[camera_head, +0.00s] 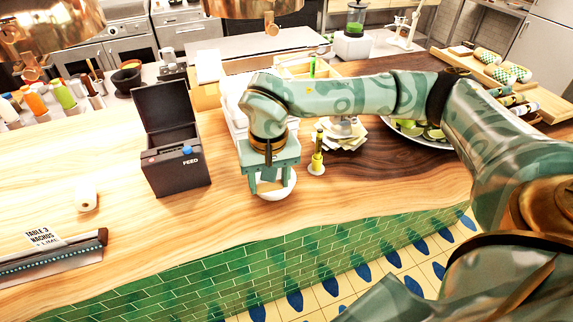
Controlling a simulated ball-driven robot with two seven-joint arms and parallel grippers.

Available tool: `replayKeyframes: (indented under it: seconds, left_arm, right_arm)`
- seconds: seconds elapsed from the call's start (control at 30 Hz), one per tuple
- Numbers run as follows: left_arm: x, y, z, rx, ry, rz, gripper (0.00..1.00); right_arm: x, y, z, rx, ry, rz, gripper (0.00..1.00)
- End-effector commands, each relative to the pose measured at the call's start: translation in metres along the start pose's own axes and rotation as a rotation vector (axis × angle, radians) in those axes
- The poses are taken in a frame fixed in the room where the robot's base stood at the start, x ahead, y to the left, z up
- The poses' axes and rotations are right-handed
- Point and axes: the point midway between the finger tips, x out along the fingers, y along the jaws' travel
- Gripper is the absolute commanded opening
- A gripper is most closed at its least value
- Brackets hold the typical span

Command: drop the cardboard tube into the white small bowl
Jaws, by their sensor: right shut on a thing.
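My right gripper (270,184) points down near the front edge of the wooden counter. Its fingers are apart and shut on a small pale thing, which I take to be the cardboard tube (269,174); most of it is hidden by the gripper. The white small bowl (278,194) stands on the counter directly below and behind the fingers, which cover part of it. I cannot tell whether the tube touches the bowl. My left gripper is not in view.
A black open box marked FEED (178,172) stands left of the gripper. A small yellow bottle (317,160) stands close on the right. A white roll (86,195) and a ticket rail (50,262) are at left. Copper lamps (50,28) hang above.

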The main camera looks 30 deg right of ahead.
Motion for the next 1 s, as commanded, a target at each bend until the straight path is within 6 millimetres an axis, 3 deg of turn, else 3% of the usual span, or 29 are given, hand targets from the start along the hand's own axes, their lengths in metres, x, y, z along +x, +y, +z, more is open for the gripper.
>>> replayKeyframes:
  seconds: [0.03,0.1,0.3,0.47,0.8,1.0]
  left_arm:
    - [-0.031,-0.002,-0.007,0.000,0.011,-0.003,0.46]
    - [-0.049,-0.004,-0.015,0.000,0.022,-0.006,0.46]
    - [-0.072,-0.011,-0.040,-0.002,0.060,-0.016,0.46]
    - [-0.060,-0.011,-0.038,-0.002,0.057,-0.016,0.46]
    - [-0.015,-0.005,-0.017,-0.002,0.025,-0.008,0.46]
    - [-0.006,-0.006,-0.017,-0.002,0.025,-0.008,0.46]
  right_arm:
    - [-0.021,0.005,-0.016,0.094,-0.001,0.002,0.30]
    - [-0.024,0.014,-0.036,0.215,-0.002,0.009,0.30]
    - [-0.017,0.036,-0.065,0.425,-0.010,0.034,0.30]
    - [-0.002,0.040,-0.068,0.449,-0.009,0.038,0.30]
    - [0.042,0.041,-0.065,0.447,-0.011,0.038,0.30]
    - [0.050,0.041,-0.065,0.445,-0.009,0.038,0.30]
